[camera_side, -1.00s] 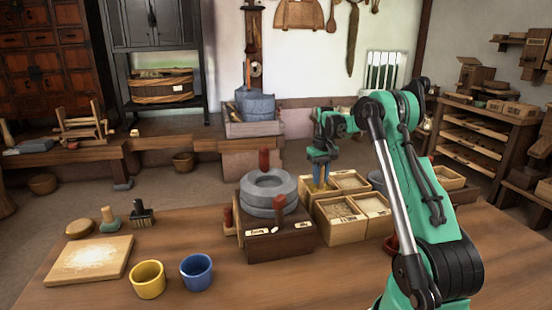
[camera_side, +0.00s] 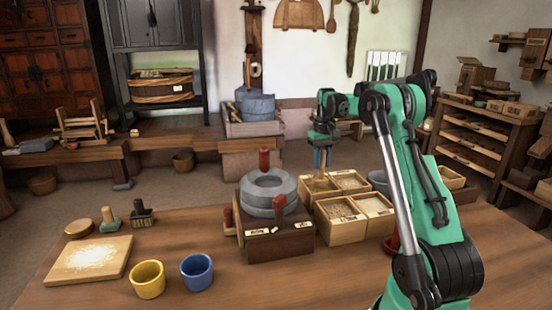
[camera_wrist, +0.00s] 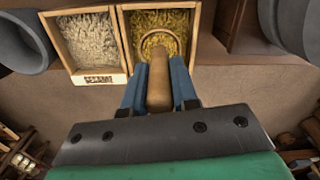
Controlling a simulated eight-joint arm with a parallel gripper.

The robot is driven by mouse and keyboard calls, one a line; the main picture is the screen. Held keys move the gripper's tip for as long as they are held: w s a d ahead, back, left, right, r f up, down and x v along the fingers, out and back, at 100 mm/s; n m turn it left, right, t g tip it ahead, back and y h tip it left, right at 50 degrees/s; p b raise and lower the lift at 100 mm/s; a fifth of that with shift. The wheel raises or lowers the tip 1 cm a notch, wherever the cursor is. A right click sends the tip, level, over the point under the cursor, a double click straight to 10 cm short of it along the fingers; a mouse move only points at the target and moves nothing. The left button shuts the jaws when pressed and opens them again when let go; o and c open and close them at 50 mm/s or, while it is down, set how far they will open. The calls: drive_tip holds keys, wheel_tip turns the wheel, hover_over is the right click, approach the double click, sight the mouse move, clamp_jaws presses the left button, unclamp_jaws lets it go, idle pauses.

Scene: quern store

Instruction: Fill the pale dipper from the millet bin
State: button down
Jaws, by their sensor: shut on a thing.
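My gripper (camera_side: 322,160) is shut on the wooden handle (camera_wrist: 159,82) of the dipper, with blue fingers (camera_wrist: 181,85) on both sides of it. The dipper's pale round rim (camera_wrist: 142,45) shows beyond the handle in the wrist view, with yellow grain inside it. It is over the back-left bin (camera_wrist: 190,12), which holds yellow millet. In the side view the dipper (camera_side: 319,184) is at the top of this bin; I cannot tell whether it still touches the millet.
Bins of paler grain (camera_side: 341,209) adjoin it. A grey stone quern (camera_side: 270,190) with red handles stands close on the left. A yellow cup (camera_side: 148,280), a blue cup (camera_side: 196,272) and a floured board (camera_side: 88,260) are at the front left. A grey bowl (camera_side: 380,181) is right of the bins.

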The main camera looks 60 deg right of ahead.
drive_tip(key=shift+r, duration=1.85)
drive_tip(key=shift+w+a+r, duration=0.1)
drive_tip(key=shift+a, duration=0.1)
drive_tip(key=w+a+r+m, duration=0.1)
drive_tip(key=w+a+r, duration=0.2)
drive_tip(key=a, duration=0.5)
drive_tip(key=w+a+r, duration=0.3)
drive_tip(key=a, duration=0.4)
drive_tip(key=a+f+n, duration=0.3)
drive_tip(key=a+n, duration=0.5)
drive_tip(key=a, duration=1)
drive_tip(key=shift+a, duration=0.4)
